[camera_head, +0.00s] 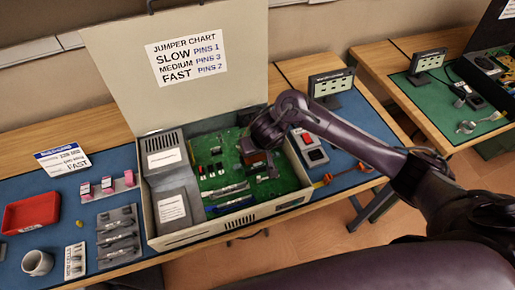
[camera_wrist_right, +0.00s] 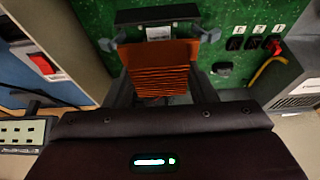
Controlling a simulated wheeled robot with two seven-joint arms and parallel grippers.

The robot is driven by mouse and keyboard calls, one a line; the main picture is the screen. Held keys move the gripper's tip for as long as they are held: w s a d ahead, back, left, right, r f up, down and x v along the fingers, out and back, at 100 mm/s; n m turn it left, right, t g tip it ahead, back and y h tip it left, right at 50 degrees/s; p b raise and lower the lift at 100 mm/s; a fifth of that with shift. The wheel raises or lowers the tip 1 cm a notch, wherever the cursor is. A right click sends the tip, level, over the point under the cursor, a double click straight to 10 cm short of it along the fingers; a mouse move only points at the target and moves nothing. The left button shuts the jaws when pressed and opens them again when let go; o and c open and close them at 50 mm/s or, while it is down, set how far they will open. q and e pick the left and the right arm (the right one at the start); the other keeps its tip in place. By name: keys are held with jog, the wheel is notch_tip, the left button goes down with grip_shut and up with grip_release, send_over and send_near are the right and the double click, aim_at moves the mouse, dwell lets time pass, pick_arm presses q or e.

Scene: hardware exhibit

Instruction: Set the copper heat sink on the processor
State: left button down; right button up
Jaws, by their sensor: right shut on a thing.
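The copper heat sink (camera_wrist_right: 158,68) is a finned orange-brown block between the fingers of my right gripper (camera_wrist_right: 158,88), which is shut on it. In the head view the heat sink (camera_head: 257,157) shows under my right wrist, over the green circuit board (camera_head: 215,176) inside the open computer case. Just beyond the heat sink in the wrist view is a dark bracket with a small pale square (camera_wrist_right: 159,33), perhaps the processor's socket area. The heat sink hides most of what is below it, so I cannot tell whether it touches the processor. My left gripper is not in view.
The beige case (camera_head: 180,236) has a raised lid (camera_head: 190,95) with a jumper chart, and walls around the board. Grey boxes (camera_head: 172,180) fill its left side. Several small jumpers (camera_wrist_right: 253,37) stand near the heat sink. A red tray (camera_head: 32,212) and mug (camera_head: 37,263) are at left.

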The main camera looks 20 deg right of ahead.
jog(key=shift+r+p, duration=0.1)
jog(key=shift+p, duration=0.35)
jog(key=shift+f, duration=0.55)
dwell(0.8)
jog(key=shift+f+b, duration=0.75)
jog(key=shift+f, duration=0.4)
dwell(0.7)
jog(key=o, duration=0.8)
jog(key=shift+s, duration=0.1)
jog(key=shift+o, duration=0.2)
jog(key=shift+f, duration=0.1)
jog(key=o, duration=0.3)
jog(key=shift+s, duration=0.1)
